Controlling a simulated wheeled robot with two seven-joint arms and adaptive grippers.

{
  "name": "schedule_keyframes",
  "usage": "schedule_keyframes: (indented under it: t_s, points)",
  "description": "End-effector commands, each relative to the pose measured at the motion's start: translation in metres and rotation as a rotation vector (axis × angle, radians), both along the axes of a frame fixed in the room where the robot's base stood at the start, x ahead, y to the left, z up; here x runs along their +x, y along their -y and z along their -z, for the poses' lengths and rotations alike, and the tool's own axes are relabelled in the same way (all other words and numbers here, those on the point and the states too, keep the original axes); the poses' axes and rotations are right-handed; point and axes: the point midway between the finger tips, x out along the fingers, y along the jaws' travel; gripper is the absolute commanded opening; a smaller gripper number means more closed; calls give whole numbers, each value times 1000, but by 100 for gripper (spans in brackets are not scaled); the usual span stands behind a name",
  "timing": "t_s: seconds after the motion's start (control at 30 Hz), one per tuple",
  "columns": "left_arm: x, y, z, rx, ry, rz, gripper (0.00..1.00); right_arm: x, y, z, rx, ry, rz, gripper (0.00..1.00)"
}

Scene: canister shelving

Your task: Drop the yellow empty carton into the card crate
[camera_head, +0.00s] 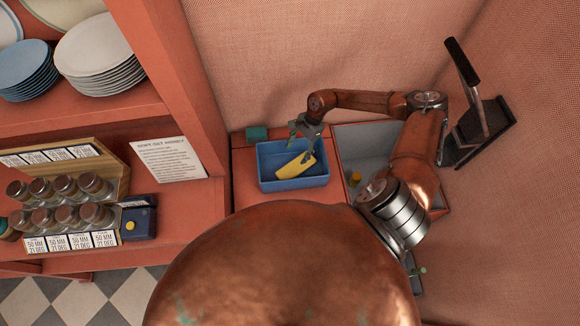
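A long yellow carton (292,169) lies slanted inside a blue open-topped crate (293,184) in the middle of the head view. My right gripper (303,149) reaches in from the right and hangs over the far part of this crate, at the carton's upper right end. Its fingers are small and partly overlap the carton, so I cannot tell whether they grip it. A grey open-topped crate (349,138) stands just to the right, partly hidden by my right arm. I cannot tell which crate is the card one. My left gripper is not in view.
A green block (257,133) lies behind the blue crate. Shelves with plates (97,47), jars (65,185) and a sign (168,158) stand left. A black stand (479,125) is at right.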

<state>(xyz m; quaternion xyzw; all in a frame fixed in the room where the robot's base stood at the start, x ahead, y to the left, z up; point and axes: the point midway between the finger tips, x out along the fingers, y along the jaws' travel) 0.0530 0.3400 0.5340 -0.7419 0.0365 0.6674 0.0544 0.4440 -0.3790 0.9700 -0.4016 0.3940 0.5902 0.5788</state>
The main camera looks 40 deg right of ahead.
Motion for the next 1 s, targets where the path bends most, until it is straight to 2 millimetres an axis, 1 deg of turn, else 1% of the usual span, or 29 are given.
schedule_keyframes:
  t_s: [0.03,0.1,0.33,0.43,0.57,0.8,0.9,1.0]
  points:
    - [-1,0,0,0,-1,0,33,0,0,0,0,0,0,66]
    - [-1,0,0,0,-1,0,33,0,0,0,0,0,0,70]
    - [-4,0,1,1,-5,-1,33,0,0,0,0,0,0,70]
    - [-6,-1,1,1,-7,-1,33,0,2,-4,-1,1,1,70]
    - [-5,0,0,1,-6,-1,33,0,9,-19,-2,1,1,70]
    - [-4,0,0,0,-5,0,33,0,23,-55,-1,1,1,70]
    - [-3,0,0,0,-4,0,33,1,26,-64,-1,0,0,70]
    - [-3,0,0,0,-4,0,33,0,28,-69,-1,-1,0,70]
